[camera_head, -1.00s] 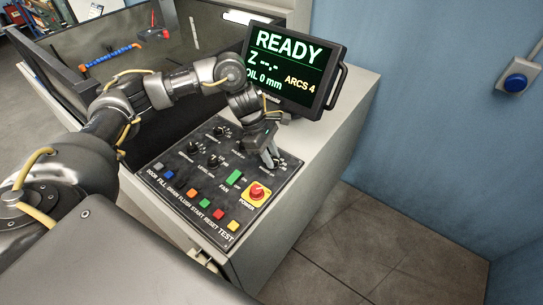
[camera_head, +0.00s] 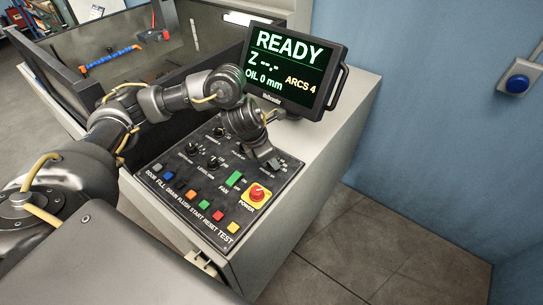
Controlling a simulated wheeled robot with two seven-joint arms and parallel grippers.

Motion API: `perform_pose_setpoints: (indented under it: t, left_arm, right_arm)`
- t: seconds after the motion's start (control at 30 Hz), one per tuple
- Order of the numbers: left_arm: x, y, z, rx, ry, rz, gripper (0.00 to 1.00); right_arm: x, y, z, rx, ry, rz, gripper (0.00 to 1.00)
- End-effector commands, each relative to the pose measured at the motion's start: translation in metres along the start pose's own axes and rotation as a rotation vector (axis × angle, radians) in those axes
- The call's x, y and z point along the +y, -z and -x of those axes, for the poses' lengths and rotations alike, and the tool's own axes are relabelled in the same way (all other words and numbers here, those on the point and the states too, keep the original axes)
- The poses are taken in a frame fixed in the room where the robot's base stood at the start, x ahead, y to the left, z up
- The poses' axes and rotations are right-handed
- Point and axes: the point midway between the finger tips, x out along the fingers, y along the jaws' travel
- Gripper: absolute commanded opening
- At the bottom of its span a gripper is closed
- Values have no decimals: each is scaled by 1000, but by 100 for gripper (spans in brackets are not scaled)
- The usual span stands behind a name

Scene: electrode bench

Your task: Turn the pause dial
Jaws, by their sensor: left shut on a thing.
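The black control panel (camera_head: 211,223) lies on top of the grey cabinet, with several black dials on its upper half. My left gripper (camera_head: 274,164) is down at the upper right part of the panel, below the screen. It is shut on the dial there, which its fingers mostly hide. The label of this dial is too small and covered to read. Other dials, such as one (camera_head: 213,161) left of the gripper, stand free. My right gripper is not in view.
A screen (camera_head: 290,68) reading READY stands behind the panel. A red power knob (camera_head: 257,193) on a yellow plate and a green fan switch (camera_head: 234,179) lie close below the gripper. Coloured buttons line the front edge. An open dark tank (camera_head: 75,75) is at left.

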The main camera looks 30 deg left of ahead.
Motion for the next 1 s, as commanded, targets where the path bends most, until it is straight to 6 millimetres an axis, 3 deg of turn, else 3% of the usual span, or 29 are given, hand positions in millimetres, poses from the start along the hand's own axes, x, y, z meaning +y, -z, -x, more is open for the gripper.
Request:
perform_pose_setpoints:
  t: [0.3, 0.83, 0.87, 1.0]
  left_arm:
    - [0, -1, 1, -1, -43, 104, 4]
    - [0, 0, 0, -1, -51, 122, 4]
    - [0, 0, 0, -1, -51, 122, 29]
    - [-1, 0, 0, 0, -51, 122, 47]
  right_arm:
    - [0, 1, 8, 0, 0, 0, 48]
    - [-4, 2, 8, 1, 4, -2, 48]
    - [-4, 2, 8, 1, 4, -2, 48]
    - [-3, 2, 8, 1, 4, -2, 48]
